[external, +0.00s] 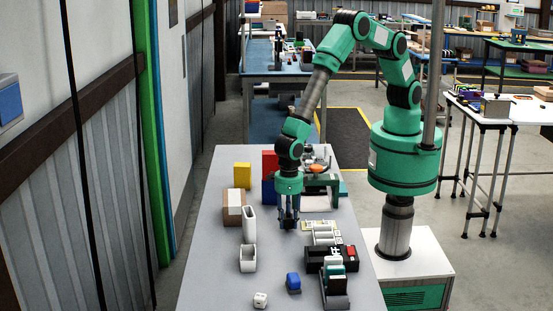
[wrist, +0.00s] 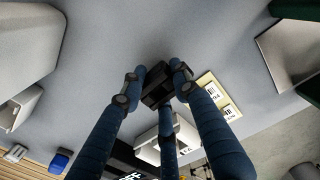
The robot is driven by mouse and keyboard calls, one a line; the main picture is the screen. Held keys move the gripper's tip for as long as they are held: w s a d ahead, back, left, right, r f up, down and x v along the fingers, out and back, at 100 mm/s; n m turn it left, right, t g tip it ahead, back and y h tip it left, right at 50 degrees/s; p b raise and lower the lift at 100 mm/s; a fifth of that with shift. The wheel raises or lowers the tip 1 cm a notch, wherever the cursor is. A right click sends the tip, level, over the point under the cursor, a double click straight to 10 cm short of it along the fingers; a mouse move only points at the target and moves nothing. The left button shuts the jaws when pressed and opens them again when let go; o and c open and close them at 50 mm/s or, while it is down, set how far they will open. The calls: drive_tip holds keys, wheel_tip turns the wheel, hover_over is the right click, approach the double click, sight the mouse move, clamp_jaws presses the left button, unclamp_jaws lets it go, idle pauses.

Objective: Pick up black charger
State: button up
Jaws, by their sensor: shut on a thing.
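The black charger (wrist: 155,88) is a small dark block in the wrist view, between the fingertips of my gripper (wrist: 158,79). The fingers are closed in on its sides, so parts of it are hidden. In the external view my gripper (external: 289,222) points straight down over the middle of the grey table. The charger cannot be made out clearly from the dark fingers there. Whether it touches the table is hard to tell.
White open containers (external: 248,258) stand to the left of my gripper. A blue block (external: 293,282) and a white die (external: 260,300) lie nearer the front. A black tray (external: 316,259) and labelled cards (external: 320,226) are to the right. A cardboard box (external: 233,205) stands at left.

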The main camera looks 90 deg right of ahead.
wheel_tip(320, 180, up, 10)
drive_tip(key=shift+p, duration=0.75)
drive_tip(key=shift+w, duration=0.1)
idle(0.4)
